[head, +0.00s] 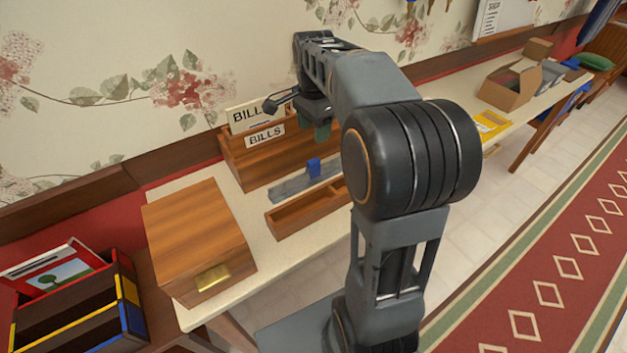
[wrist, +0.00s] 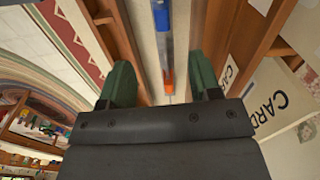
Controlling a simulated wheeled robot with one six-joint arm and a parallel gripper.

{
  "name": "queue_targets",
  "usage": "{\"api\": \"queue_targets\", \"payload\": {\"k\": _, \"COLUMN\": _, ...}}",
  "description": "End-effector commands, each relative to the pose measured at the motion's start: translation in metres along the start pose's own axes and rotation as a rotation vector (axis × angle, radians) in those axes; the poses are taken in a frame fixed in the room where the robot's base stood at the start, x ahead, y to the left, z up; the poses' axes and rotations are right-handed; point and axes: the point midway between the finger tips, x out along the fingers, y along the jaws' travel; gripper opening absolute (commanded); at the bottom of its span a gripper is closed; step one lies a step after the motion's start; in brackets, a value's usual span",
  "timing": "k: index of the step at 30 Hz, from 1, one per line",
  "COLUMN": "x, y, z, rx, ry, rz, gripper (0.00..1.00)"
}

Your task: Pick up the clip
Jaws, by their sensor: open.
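A small upright blue piece (head: 314,168), which may be the clip, stands on a long grey strip (head: 290,187) on the table. In the wrist view a blue piece (wrist: 163,15) shows at the top, with an orange piece (wrist: 168,80) below it along the same narrow strip. I cannot tell for certain which is the clip. My gripper (head: 322,130) hangs over the table beside the bills holder, above the strip. Its green fingers are apart and empty in the wrist view (wrist: 165,88), with the orange piece between them in the picture.
A wooden bills holder (head: 232,157) stands behind the strip, and a shallow wooden tray (head: 290,220) lies in front. A wooden box (head: 198,240) is at left. An open cardboard box (head: 508,88) and a yellow packet (head: 490,124) are farther right.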

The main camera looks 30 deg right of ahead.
Motion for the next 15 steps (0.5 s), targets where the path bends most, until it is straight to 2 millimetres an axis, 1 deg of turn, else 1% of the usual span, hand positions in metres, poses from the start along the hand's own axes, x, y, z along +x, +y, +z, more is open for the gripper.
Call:
{"api": "queue_targets", "payload": {"k": 1, "x": 0.013, "y": -0.002, "z": -0.004, "rx": 0.032, "ry": -0.004, "rz": 0.010, "gripper": 0.57}}
{"api": "queue_targets", "payload": {"k": 4, "x": 0.028, "y": -0.004, "z": -0.007, "rx": 0.067, "ry": -0.007, "rz": 0.018, "gripper": 0.57}}
{"api": "queue_targets", "payload": {"k": 9, "x": 0.058, "y": -0.004, "z": -0.008, "rx": 0.076, "ry": -0.008, "rz": 0.020, "gripper": 0.57}}
{"api": "queue_targets", "payload": {"k": 12, "x": 0.074, "y": -0.003, "z": -0.008, "rx": 0.075, "ry": -0.008, "rz": 0.019, "gripper": 0.57}}
{"api": "queue_targets", "payload": {"k": 15, "x": 0.085, "y": -0.004, "z": -0.008, "rx": 0.074, "ry": -0.007, "rz": 0.018, "gripper": 0.57}}
